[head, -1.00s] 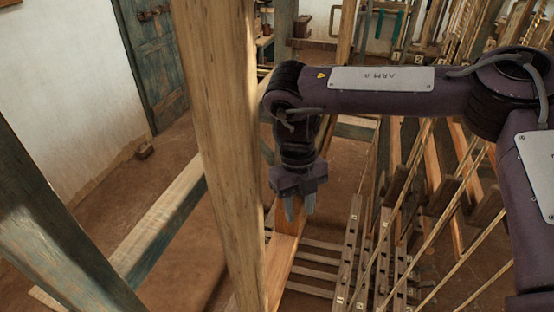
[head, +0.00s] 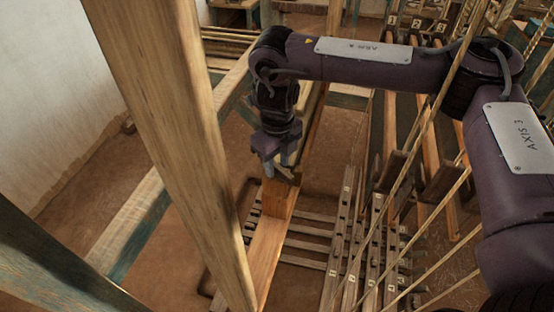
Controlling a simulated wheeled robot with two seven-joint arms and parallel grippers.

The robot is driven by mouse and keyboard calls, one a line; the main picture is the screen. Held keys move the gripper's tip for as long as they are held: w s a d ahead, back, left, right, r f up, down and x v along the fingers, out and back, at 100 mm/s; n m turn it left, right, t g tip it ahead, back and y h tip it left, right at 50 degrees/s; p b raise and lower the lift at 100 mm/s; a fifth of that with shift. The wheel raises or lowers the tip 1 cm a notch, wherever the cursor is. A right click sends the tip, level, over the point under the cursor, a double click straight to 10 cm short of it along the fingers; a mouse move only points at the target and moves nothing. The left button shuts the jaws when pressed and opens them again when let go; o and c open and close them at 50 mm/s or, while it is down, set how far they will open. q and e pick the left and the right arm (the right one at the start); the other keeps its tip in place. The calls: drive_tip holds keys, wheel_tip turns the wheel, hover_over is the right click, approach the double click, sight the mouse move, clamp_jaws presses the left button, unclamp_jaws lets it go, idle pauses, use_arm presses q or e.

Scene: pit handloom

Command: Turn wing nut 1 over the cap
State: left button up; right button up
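My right gripper (head: 279,168) is at the upper end of a pale wooden block (head: 278,197) on a long wooden beam (head: 265,250). Its two grey fingers point down and look apart. A small dark piece (head: 287,177) shows by the fingertips at the top of the block. It may be wing nut 1 or its cap, but it is too small to tell. Whether the fingers touch it is unclear. My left gripper is not in view.
A thick wooden post (head: 165,120) stands close on the left. Numbered slatted bars (head: 345,235) and slanting cords (head: 440,110) lie to the right. A blue-green worn beam (head: 140,220) crosses behind the post. Bare earth floor (head: 75,225) shows at left.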

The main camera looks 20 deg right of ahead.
drive_tip(key=shift+s+a, duration=0.1)
drive_tip(key=shift+a, duration=0.05)
drive_tip(key=shift+c, duration=0.8)
clamp_jaws()
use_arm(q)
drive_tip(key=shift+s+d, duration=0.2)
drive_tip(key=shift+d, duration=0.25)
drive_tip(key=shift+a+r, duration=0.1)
